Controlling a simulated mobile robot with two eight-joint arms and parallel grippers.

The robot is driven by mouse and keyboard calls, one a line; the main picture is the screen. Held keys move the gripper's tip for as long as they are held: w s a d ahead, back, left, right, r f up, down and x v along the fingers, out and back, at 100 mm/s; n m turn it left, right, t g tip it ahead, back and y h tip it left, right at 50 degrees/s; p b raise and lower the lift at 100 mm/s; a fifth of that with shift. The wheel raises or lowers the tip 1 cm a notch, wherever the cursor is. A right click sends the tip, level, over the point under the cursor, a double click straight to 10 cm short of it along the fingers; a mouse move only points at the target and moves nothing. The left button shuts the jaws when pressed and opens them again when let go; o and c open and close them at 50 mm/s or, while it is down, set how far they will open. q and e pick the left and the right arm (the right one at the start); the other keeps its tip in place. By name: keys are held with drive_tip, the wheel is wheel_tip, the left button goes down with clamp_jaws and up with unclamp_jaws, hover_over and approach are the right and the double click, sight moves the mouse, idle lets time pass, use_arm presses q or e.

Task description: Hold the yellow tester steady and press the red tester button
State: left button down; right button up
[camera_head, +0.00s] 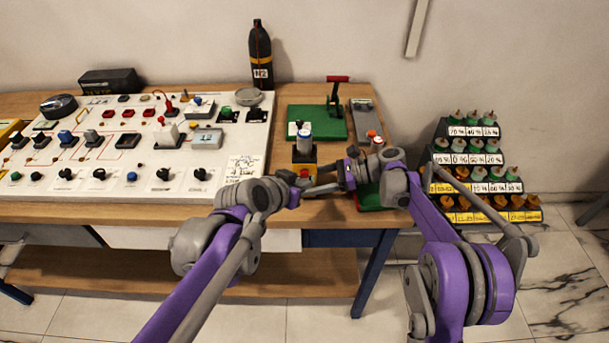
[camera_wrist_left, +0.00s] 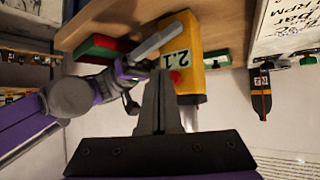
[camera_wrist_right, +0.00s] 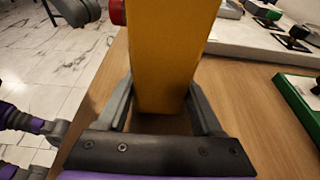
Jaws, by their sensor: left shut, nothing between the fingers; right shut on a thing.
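The yellow tester (camera_head: 302,155) stands upright near the table's front edge, a white and blue cylinder (camera_head: 304,138) at its top. My right gripper (camera_wrist_right: 160,108) is shut on the tester's body (camera_wrist_right: 168,50), one finger on each side. The red button (camera_wrist_left: 176,76) is on the tester's face near a "2.1" label; it also shows in the right wrist view (camera_wrist_right: 117,12). My left gripper (camera_wrist_left: 162,76) is shut and empty, its tips right beside the button. I cannot tell whether they touch it. In the head view my left gripper (camera_head: 298,183) partly hides the tester's front.
A white control panel (camera_head: 225,165) with switches fills the table's left side. A green base (camera_head: 318,120) with a red-handled lever stands behind the tester. A black N2 bottle (camera_head: 260,55) is at the back. A rack of labelled bottles (camera_head: 480,165) stands on the right.

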use_arm(q)
drive_tip(key=shift+s, duration=0.3)
drive_tip(key=s, duration=0.5)
idle(0.4)
idle(0.5)
